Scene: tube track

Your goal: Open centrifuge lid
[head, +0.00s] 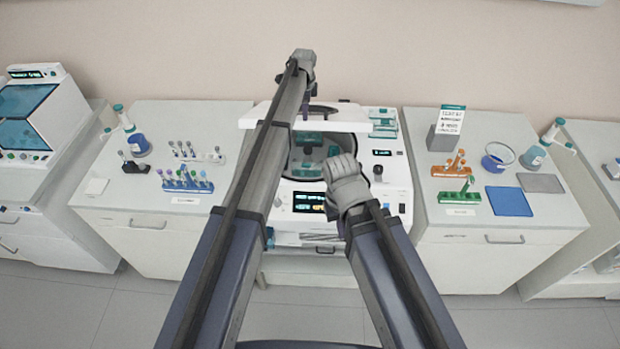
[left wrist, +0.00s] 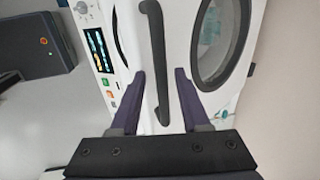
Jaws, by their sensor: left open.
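The white centrifuge (head: 392,195) stands in the middle of the head view. Its lid (head: 345,122) is raised, seen nearly edge-on, and the dark bowl with teal parts shows below it. In the left wrist view, the dark lid handle (left wrist: 154,40) lies between the spread fingers of my left gripper (left wrist: 160,75), with the oval lid window (left wrist: 220,42) to the right. I cannot tell whether a finger touches the handle.
A left bench (head: 130,240) holds tube racks (head: 187,182) and a bottle. A right bench (head: 540,225) holds an orange rack (head: 455,165), a green rack (head: 460,197), a blue bowl (head: 497,157) and flat mats (head: 508,201). The wall is close behind the centrifuge.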

